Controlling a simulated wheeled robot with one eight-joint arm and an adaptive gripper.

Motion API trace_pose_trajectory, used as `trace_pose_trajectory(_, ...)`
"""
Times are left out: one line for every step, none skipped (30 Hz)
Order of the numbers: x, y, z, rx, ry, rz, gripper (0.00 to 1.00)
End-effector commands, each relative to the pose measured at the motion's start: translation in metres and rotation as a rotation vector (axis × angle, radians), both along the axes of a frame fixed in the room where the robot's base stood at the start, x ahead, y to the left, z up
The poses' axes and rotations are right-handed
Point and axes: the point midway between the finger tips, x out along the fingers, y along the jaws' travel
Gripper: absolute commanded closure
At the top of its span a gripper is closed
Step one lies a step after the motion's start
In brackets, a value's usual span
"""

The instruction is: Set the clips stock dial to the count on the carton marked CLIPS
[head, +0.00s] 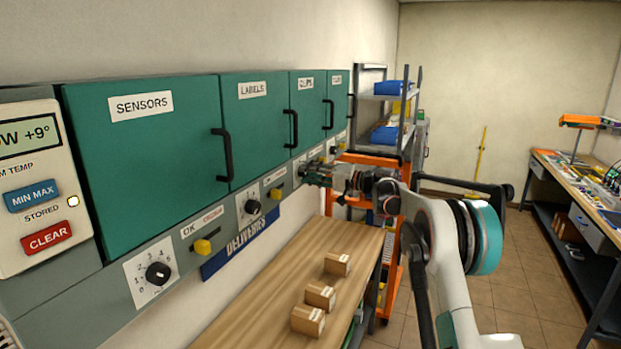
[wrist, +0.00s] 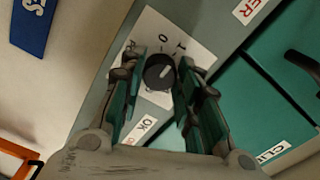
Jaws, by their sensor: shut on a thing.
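The black dial knob (wrist: 159,72) sits on a white scale plate (wrist: 185,35) in the wrist view; a 0 and a 1 show, other digits are covered or unclear. My gripper (wrist: 161,80) has its fingers shut on this knob, one on each side. A door label beginning CLI (wrist: 272,152) shows nearby. In the head view my gripper (head: 318,172) is at the panel below the door labelled CLIPS (head: 306,83). Three cardboard cartons stand on the wooden table: a far one (head: 337,264), a middle one (head: 320,296) and a near one (head: 308,320). Their markings are too small to read.
Other dials (head: 158,273) (head: 253,207) and yellow knobs (head: 203,246) line the panel under the SENSORS (head: 140,105) and LABELS (head: 252,90) doors. Black door handles (head: 222,155) stick out. The wooden table (head: 285,285) lies below; floor is open to the right.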

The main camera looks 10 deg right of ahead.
Motion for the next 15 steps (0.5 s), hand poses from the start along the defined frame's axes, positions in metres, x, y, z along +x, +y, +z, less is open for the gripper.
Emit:
trace_pose_trajectory(0.0, -0.0004, -0.0016, 0.015, 0.022, 0.0, 0.93)
trace_pose_trajectory(0.0, -0.0004, -0.0015, 0.025, 0.035, 0.0, 0.93)
trace_pose_trajectory(0.0, -0.0004, -0.0014, 0.037, 0.052, 0.0, 0.93)
trace_pose_trajectory(0.0, -0.0004, -0.0013, 0.045, 0.064, 0.0, 0.93)
trace_pose_trajectory(0.0, -0.0004, -0.0012, 0.053, 0.074, 0.0, 0.93)
trace_pose_trajectory(0.0, -0.0004, -0.0012, 0.062, 0.087, 0.0, 0.93)
trace_pose_trajectory(0.0, -0.0004, -0.0011, 0.068, 0.095, 0.0, 0.93)
trace_pose_trajectory(0.0001, -0.0004, -0.0011, 0.074, 0.103, 0.0, 0.93)
trace_pose_trajectory(0.0, -0.0005, -0.001, 0.08, 0.111, 0.0, 0.93)
trace_pose_trajectory(0.0, -0.0005, -0.001, 0.084, 0.117, 0.0, 0.93)
trace_pose_trajectory(0.0, -0.0005, -0.0009, 0.088, 0.123, 0.0, 0.93)
trace_pose_trajectory(0.0, -0.0005, -0.0009, 0.092, 0.128, 0.0, 0.93)
trace_pose_trajectory(-0.0001, -0.0004, -0.0008, 0.094, 0.131, 0.0, 0.93)
trace_pose_trajectory(-0.0001, -0.0004, -0.0008, 0.096, 0.133, 0.0, 0.93)
trace_pose_trajectory(0.0, -0.0005, -0.0007, 0.097, 0.136, 0.0, 0.93)
